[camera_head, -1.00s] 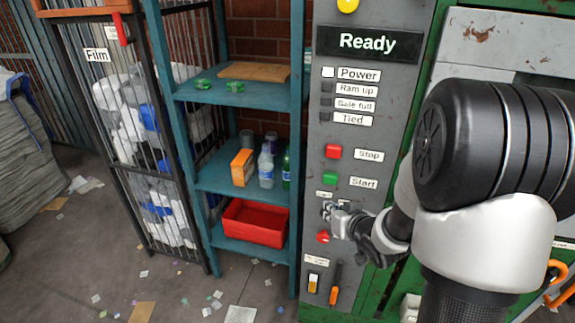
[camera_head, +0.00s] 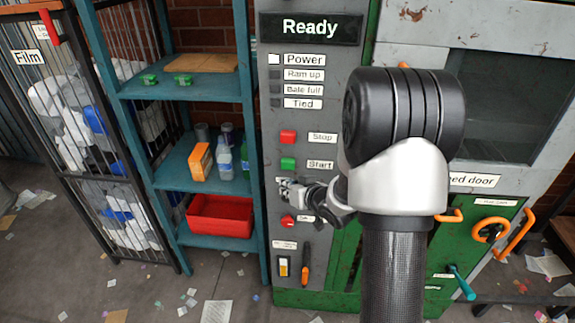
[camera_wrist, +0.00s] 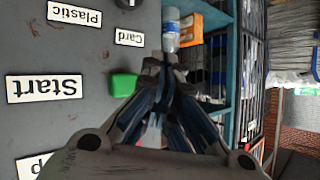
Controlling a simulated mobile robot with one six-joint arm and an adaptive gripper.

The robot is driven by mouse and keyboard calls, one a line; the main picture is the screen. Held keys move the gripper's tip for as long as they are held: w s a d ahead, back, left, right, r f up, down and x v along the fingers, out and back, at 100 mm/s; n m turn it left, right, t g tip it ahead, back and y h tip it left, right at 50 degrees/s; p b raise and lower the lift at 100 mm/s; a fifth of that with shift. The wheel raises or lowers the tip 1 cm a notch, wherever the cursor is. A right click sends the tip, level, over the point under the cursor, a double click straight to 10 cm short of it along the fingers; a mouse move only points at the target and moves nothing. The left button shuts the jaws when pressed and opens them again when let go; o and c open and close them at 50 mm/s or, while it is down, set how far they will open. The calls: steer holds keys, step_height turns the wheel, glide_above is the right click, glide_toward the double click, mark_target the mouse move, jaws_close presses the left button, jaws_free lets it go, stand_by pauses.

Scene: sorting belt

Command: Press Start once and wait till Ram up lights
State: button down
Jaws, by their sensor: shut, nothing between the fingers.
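The green Start button (camera_head: 288,163) is on the grey control panel (camera_head: 330,110), left of its label. It also shows in the wrist view (camera_wrist: 123,84), just left of my fingertips. My gripper (camera_head: 284,184) is shut and empty, a little below the Start button in the head view; the wrist view shows its fingers together (camera_wrist: 165,64). I see a gap beside the button and no contact. The Ram up lamp (camera_head: 275,75) is dark. The Power lamp (camera_head: 274,60) is white, and the display (camera_head: 310,28) reads "Ready".
The red Stop button (camera_head: 288,137) is just above Start. A red knob (camera_head: 288,221) and an orange-handled switch (camera_head: 306,260) are below my gripper. A teal shelf (camera_head: 256,150) with bottles and a red bin (camera_head: 220,228) stands left of the panel.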

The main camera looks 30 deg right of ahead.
steer(key=shift+w+d+p, duration=0.25)
steer(key=shift+w+d, duration=0.35)
steer(key=shift+w, duration=0.25)
steer(key=shift+w+d+p, duration=0.25)
steer(key=shift+w+d, duration=0.3)
steer(key=shift+w, duration=0.25)
steer(key=shift+w+d, duration=0.25)
steer(key=shift+w, duration=0.1)
steer(key=shift+w+d+p, duration=0.35)
steer(key=shift+w+p, duration=0.2)
stand_by(1.0)
stand_by(0.4)
steer(key=shift+s+a, duration=0.65)
steer(key=shift+s, duration=0.25)
steer(key=shift+b, duration=0.3)
steer(key=s+a, duration=0.1)
steer(key=s, duration=0.1)
steer(key=s+a+b, duration=0.1)
steer(key=s, duration=0.1)
steer(key=shift+a, duration=0.4)
